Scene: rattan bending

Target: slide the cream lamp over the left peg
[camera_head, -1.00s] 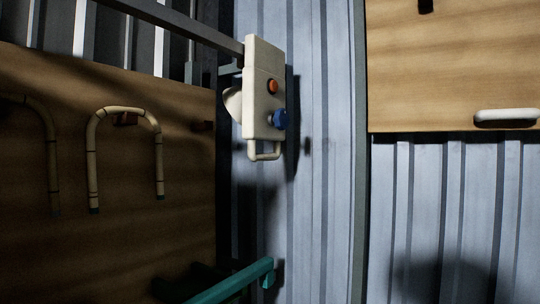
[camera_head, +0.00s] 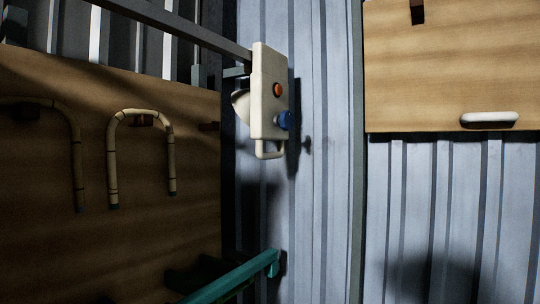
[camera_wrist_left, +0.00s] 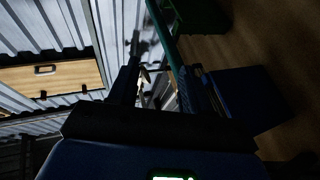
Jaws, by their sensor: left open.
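No lamp can be made out for certain. A cream box (camera_head: 268,85) with an orange button, a blue knob and a loop handle is at the end of a grey beam in the head view; a pale rounded part shows behind its left side. Small dark pegs (camera_head: 143,121) show on the brown board (camera_head: 150,240) at left, and one bent cane hoop (camera_head: 112,160) hangs over a peg. My left gripper (camera_wrist_left: 155,85) shows in the left wrist view, its dark fingers apart. Small pale shapes show beyond the fingers, too dark to identify. My right gripper is not in view.
A teal rail (camera_head: 235,280) rises from the bottom of the head view; a teal bar also crosses the wrist view (camera_wrist_left: 165,38). A wooden panel (camera_head: 440,70) with a white handle (camera_head: 489,118) is on the corrugated grey wall. A dark blue block (camera_wrist_left: 245,98) is right of the fingers.

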